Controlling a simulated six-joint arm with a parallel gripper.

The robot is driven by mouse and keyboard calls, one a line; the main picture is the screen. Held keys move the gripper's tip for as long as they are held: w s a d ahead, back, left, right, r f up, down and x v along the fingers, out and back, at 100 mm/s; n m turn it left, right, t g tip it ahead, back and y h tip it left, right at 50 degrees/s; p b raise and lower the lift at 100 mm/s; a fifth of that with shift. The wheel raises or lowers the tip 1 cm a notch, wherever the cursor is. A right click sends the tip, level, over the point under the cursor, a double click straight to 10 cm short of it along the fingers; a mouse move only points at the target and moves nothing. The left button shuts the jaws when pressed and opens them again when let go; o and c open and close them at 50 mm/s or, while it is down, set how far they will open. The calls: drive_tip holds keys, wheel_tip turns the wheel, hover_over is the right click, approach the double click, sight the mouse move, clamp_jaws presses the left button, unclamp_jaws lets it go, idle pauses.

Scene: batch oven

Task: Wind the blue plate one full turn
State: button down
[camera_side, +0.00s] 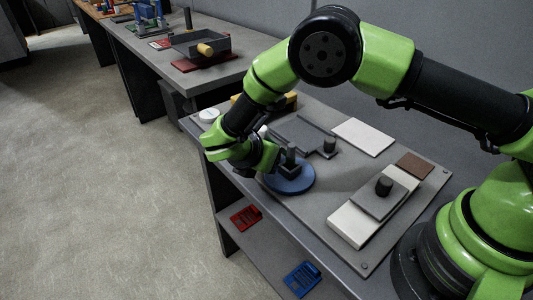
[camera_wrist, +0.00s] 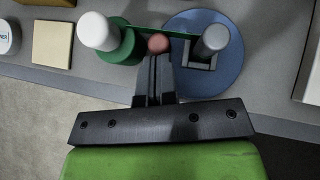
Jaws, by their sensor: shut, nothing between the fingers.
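The blue plate (camera_side: 300,184) is a flat round disc near the front edge of the bench, carrying a dark block with an upright post (camera_side: 291,152). It also shows at the upper right of the wrist view (camera_wrist: 229,73), where the post (camera_wrist: 213,40) looks grey. My gripper (camera_wrist: 157,58) is shut and empty, its fingertips close to a reddish round knob (camera_wrist: 158,43) left of the plate. Whether they touch the knob I cannot tell. In the side view my gripper (camera_side: 276,160) is beside the plate's left side and partly hides it.
A green disc (camera_wrist: 122,48) with a white post (camera_wrist: 97,30) lies left of the blue plate, and a thin green bar (camera_wrist: 150,31) spans toward the grey post. A grey block with a black knob (camera_side: 384,186) sits on a white slab at right. Red (camera_side: 245,217) and blue (camera_side: 301,279) trays lie below.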

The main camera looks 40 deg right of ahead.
drive_tip(key=shift+w+d+m+g, duration=0.25)
drive_tip(key=shift+m+g, duration=0.55)
drive_tip(key=shift+m, duration=0.1)
drive_tip(key=shift+w+d+m+g, duration=0.2)
drive_tip(key=shift+d+m+g, duration=0.1)
drive_tip(key=shift+m+g, duration=0.4)
drive_tip(key=shift+w+d, duration=0.1)
drive_tip(key=shift+d, duration=0.1)
drive_tip(key=shift+w+d, duration=0.2)
drive_tip(key=shift+d, duration=0.85)
idle(0.6)
